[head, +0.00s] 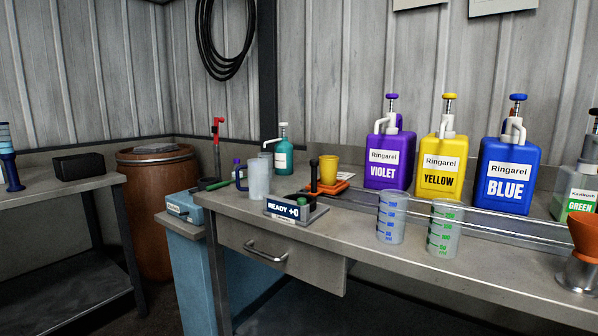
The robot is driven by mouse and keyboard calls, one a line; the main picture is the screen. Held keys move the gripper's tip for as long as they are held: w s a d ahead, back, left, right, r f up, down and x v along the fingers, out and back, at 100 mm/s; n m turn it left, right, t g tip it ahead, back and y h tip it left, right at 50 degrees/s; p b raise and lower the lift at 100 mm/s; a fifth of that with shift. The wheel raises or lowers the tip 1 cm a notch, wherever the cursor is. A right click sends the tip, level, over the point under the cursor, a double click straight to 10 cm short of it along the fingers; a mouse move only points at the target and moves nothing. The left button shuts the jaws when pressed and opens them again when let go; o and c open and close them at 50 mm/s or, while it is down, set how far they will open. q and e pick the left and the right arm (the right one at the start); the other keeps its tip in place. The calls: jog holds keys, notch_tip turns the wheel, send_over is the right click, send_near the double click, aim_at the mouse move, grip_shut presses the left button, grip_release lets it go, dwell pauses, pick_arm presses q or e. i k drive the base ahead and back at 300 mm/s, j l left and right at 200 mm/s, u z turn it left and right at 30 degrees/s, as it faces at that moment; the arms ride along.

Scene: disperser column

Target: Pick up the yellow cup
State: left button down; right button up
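The yellow cup (328,171) stands upright toward the back of the workbench, at the left part of the bench top. It is behind the black-handled tool and beside an orange item (334,186); I cannot tell whether it rests on that item. The purple jug labelled VIOLET stands to its right. Neither of my grippers shows in the head view.
A rusty barrel (152,215) stands left.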

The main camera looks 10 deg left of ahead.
aim_at(328, 166)
jog(key=i+j+z, duration=0.1)
jog(key=j+z, duration=0.15)
jog(key=j, duration=0.25)
jog(key=i+j+z, duration=0.1)
jog(key=j+z, duration=0.15)
jog(key=j, duration=0.25)
jog(key=j+z, duration=0.3)
jog(key=j, duration=0.2)
jog(key=j+z, duration=0.25)
jog(key=j, duration=0.25)
jog(key=k+j+z, duration=0.1)
jog(key=j+z, duration=0.15)
jog(key=j, duration=0.25)
jog(key=k+j+z, duration=0.1)
jog(key=j+z, duration=0.15)
jog(key=j, duration=0.25)
jog(key=k+j+z, duration=0.25)
jog(key=j, duration=0.25)
jog(key=k+j+z, duration=0.1)
jog(key=j+z, duration=0.2)
jog(key=j, duration=0.15)
